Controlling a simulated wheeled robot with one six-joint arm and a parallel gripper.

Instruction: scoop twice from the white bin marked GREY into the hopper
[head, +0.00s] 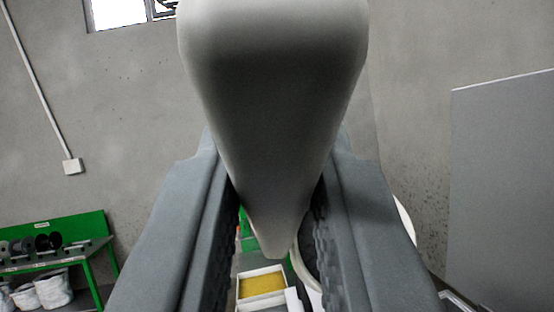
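My gripper (276,205) is shut on a pale grey scoop (272,70), with one dark grey finger on each side of it. The scoop's broad rounded end fills the top middle of the head view and its narrow end tapers down between the ridged finger pads. I cannot see into the scoop. A white-rimmed round vessel with a dark inside (405,219) is mostly hidden behind the right finger; I cannot tell whether it is the hopper. No bin with a readable GREY mark shows.
A white open box with yellow contents (262,285) lies low in the middle. A green workbench (60,240) with dark round parts stands at left, white sacks (50,290) below it. A grey panel (505,190) stands at right, before concrete walls.

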